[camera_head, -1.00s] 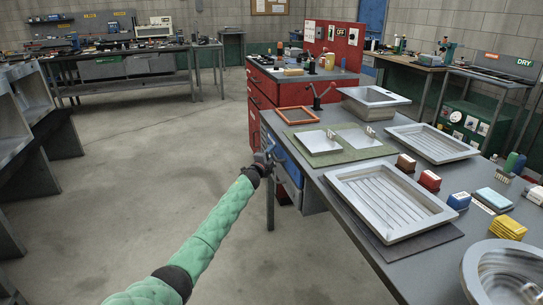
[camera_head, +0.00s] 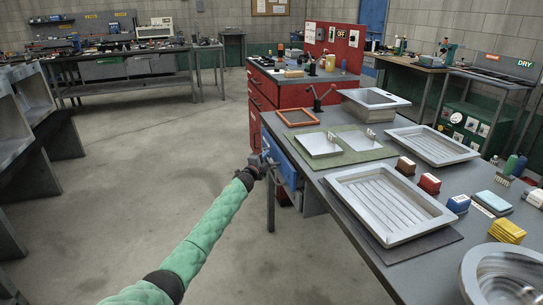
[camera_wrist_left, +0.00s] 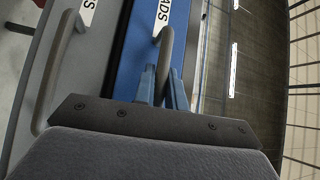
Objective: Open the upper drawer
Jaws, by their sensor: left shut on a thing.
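The blue upper drawer (camera_head: 281,164) sits under the near edge of the grey sink table. Its blue front (camera_wrist_left: 138,48) and bar handle (camera_wrist_left: 166,50) show in the left wrist view, with a white label ending in "ADS". My left gripper (camera_head: 258,166) is at the drawer front, and in the left wrist view its blue fingers (camera_wrist_left: 163,87) are shut on the handle. The drawer appears pulled out a little from the table; how far is hard to tell. My right gripper is out of view.
A grey drawer front with its own handle (camera_wrist_left: 55,70) lies beside the blue one in the left wrist view. Metal sinks and a drying tray (camera_head: 388,203) stand on the tabletop (camera_head: 370,250). The floor (camera_head: 150,190) left of the table is clear.

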